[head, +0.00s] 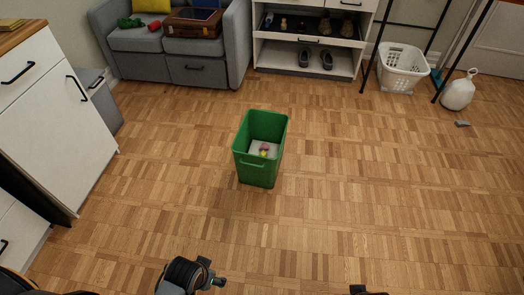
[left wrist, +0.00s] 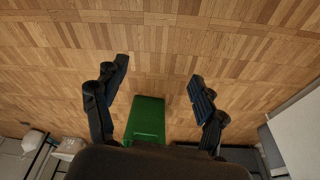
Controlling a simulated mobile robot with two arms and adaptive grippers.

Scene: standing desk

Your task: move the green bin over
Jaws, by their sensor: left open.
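The green bin (head: 257,170) stands upright on the wooden floor near the middle of the head view. A white lining and small pink and yellow items (head: 264,150) show inside it. A handle sits on its near side. In the left wrist view the green bin (left wrist: 146,118) shows beyond my left gripper (left wrist: 160,78), between its two spread fingers. The left gripper is open and looks apart from the bin. In the head view only dark parts of my arms show at the bottom edge, and my right gripper cannot be made out.
The floor around the bin is clear. A white cabinet (head: 55,110) stands at the left. A grey sofa (head: 195,68) and a shoe shelf (head: 305,58) are at the back.

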